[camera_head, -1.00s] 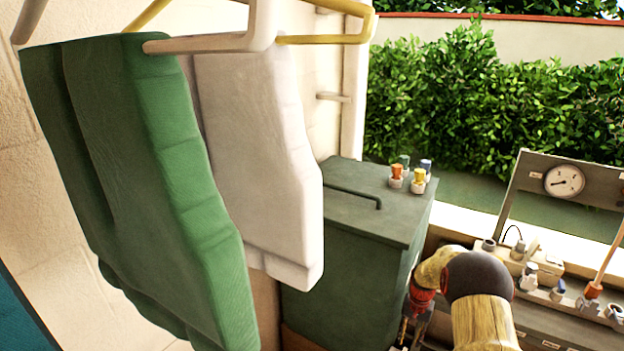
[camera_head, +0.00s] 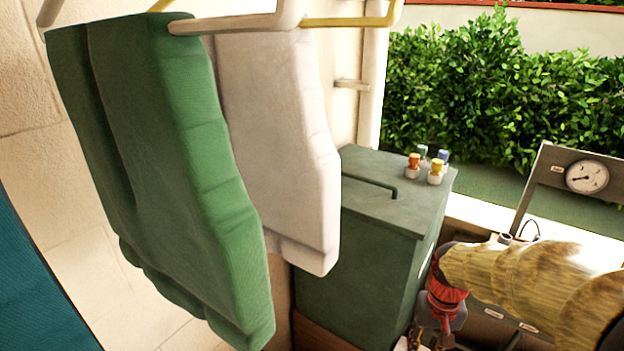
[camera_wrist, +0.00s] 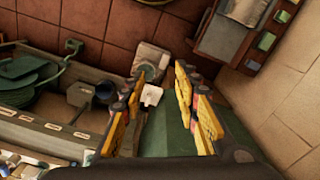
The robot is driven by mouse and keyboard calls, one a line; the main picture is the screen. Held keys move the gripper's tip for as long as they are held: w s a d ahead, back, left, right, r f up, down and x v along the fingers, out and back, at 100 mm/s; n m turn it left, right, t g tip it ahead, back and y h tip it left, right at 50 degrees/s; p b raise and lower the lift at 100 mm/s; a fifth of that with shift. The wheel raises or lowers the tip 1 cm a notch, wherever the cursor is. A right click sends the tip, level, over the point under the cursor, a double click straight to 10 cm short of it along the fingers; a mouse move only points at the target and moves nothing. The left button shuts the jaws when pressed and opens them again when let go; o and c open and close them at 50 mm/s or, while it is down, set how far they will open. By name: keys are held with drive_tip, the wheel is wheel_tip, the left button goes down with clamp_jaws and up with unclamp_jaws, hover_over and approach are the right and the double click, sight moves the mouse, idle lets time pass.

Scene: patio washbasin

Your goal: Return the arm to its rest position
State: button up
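My gripper (camera_wrist: 160,82) shows in the wrist view with its two yellow-padded fingers apart and nothing held between them. It points down over a reddish tiled floor (camera_wrist: 115,25) and a green surface (camera_wrist: 165,130). In the head view my gripper (camera_head: 430,338) is low at the bottom edge, just right of the dark green lidded box (camera_head: 365,255). Its fingertips are partly cut off there. My yellowish arm comes in from the right edge above the worktop.
A green towel (camera_head: 165,170) and a white towel (camera_head: 275,140) hang on rails at left. Small bottles with coloured caps (camera_head: 436,172) stand on the box lid. A gauge (camera_head: 587,177) is on a panel at right. The wrist view shows a coiled hose (camera_wrist: 25,80).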

drive_tip(key=s+a+r+n+t, duration=0.1)
drive_tip(key=s+a+r+t, duration=0.2)
drive_tip(key=s+r, duration=0.4)
drive_tip(key=s+a+r+n+t, duration=0.1)
drive_tip(key=s+a+r+t, duration=0.1)
drive_tip(key=s+a+r, duration=0.2)
drive_tip(key=s+r, duration=0.3)
drive_tip(key=r, duration=0.1)
drive_tip(key=shift+t, duration=0.4)
